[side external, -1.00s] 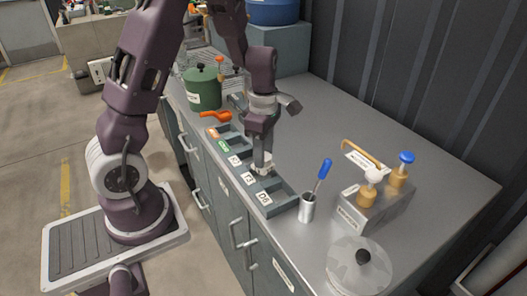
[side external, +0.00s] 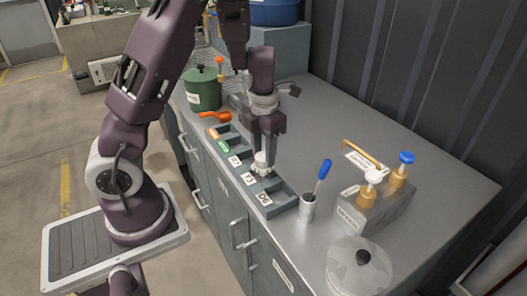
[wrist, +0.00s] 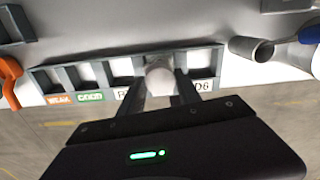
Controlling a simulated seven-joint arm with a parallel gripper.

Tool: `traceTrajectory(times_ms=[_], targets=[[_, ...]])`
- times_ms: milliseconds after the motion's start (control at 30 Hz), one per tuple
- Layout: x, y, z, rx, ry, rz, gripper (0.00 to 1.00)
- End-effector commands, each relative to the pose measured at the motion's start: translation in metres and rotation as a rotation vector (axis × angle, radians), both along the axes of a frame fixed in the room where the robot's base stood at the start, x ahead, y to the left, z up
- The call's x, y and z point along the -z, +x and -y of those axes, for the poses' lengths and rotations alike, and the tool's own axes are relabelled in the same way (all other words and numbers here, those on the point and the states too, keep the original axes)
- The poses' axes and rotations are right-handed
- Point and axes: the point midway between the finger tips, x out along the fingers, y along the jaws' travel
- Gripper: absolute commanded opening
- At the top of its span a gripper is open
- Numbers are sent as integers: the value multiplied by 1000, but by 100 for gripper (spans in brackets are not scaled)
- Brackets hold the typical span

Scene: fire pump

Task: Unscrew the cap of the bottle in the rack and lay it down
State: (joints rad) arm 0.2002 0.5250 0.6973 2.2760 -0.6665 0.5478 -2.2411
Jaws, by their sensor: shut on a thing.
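The grey rack (side external: 283,206) lies along the front of the bench and has a row of labelled compartments; it also shows in the wrist view (wrist: 58,76). A white bottle with a rounded top (side external: 260,158) stands in one of the compartments towards the rack's right. My gripper (side external: 264,152) points down over it and is shut on the white cap (wrist: 159,74) at the bottle's top. In the wrist view the cap sits between the two fingers. The fingers hide much of the bottle, so I cannot tell whether cap and bottle are apart.
A metal cup (side external: 307,209) with a blue-handled tool (side external: 323,169) stands just right of the rack. An orange scoop (side external: 215,116) and green pot (side external: 203,92) are left.

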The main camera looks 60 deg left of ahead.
Motion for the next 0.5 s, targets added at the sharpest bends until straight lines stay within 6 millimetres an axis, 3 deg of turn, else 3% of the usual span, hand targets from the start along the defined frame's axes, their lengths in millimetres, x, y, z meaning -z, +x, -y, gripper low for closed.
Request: traceTrajectory(times_ms=[100,300,400,500], targets=[[0,0,0,-120,0,-1,4],[0,0,0,-128,0,-1,4],[0,0,0,-260,0,-1,4],[-2,0,0,-254,-1,0,4]])
